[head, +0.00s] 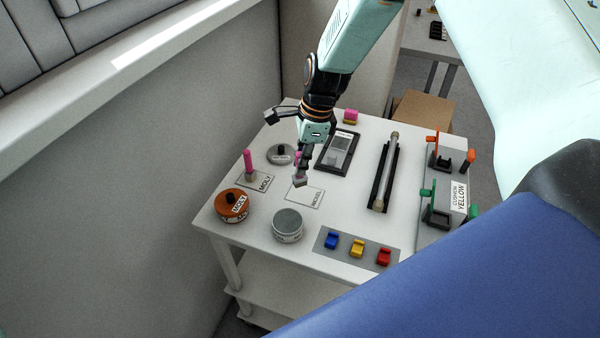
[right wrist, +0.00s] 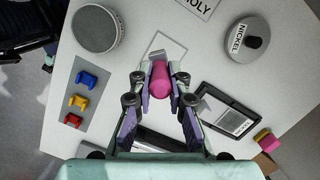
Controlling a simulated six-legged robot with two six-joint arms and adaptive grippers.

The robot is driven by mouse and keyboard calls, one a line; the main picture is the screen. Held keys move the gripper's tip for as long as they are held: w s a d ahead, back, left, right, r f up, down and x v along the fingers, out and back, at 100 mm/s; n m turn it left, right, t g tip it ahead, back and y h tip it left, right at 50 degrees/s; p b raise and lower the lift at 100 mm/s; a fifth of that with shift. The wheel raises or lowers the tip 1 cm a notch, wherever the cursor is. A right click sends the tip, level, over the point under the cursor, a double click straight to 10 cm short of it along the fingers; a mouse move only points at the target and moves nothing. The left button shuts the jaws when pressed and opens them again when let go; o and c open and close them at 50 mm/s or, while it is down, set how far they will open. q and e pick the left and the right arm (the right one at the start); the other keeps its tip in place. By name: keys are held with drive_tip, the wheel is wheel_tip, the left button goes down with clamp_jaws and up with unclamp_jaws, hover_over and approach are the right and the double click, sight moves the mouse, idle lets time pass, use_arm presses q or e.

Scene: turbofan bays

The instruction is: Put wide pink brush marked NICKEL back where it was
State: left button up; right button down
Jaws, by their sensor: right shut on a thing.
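My right gripper (head: 303,165) is shut on the wide pink brush. In the right wrist view the pink handle (right wrist: 161,85) is between the fingers (right wrist: 160,88), with a grey end beyond it. In the head view the brush is mostly hidden by the gripper; a little pink shows (head: 297,156). The brush is over or beside the outlined rectangle marked NICKEL (head: 312,197), also in the right wrist view (right wrist: 174,43). I cannot tell if it touches the table. No marking on the brush is readable. My left gripper is not in view.
Another pink brush (head: 249,164) stands on the MOLY outline. Near it are an orange MOLY tin (head: 235,207), an open grey tin (head: 288,226) and a grey NICKEL lid (right wrist: 245,40). A dark framed panel (head: 339,152) and a pink-topped block (head: 350,117) lie behind.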

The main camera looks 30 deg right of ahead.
drive_tip(key=shift+w+f, duration=0.2)
drive_tip(key=shift+f, duration=0.25)
drive_tip(key=f, duration=0.2)
drive_tip(key=d+f, duration=0.1)
drive_tip(key=shift+w+d+f, duration=0.1)
drive_tip(key=shift+w+f, duration=0.15)
drive_tip(key=shift+f, duration=0.15)
drive_tip(key=shift+s+f, duration=0.1)
drive_tip(key=shift+s+a+r, duration=0.25)
drive_tip(key=shift+a+r, duration=0.05)
drive_tip(key=shift+a, duration=0.1)
drive_tip(key=shift+w+f, duration=0.2)
drive_tip(key=shift+f, duration=0.05)
drive_tip(key=c, duration=1.4)
unclamp_jaws()
drive_tip(key=shift+w+d+f, duration=0.15)
drive_tip(key=shift+d+f, duration=0.05)
drive_tip(key=shift+d, duration=0.15)
drive_tip(key=shift+o, duration=0.5)
drive_tip(key=shift+s+a+r, duration=0.25)
drive_tip(key=shift+a, duration=0.1)
drive_tip(key=shift+w+d+r, duration=0.1)
drive_tip(key=shift+w+r, duration=0.1)
wheel_tip(320, 180, up, 12)
drive_tip(key=s+d, duration=0.1)
drive_tip(key=d, duration=0.1)
drive_tip(key=shift+d+f+p, duration=0.15)
drive_tip(key=shift+f+p, duration=0.05)
drive_tip(key=shift+p, duration=0.15)
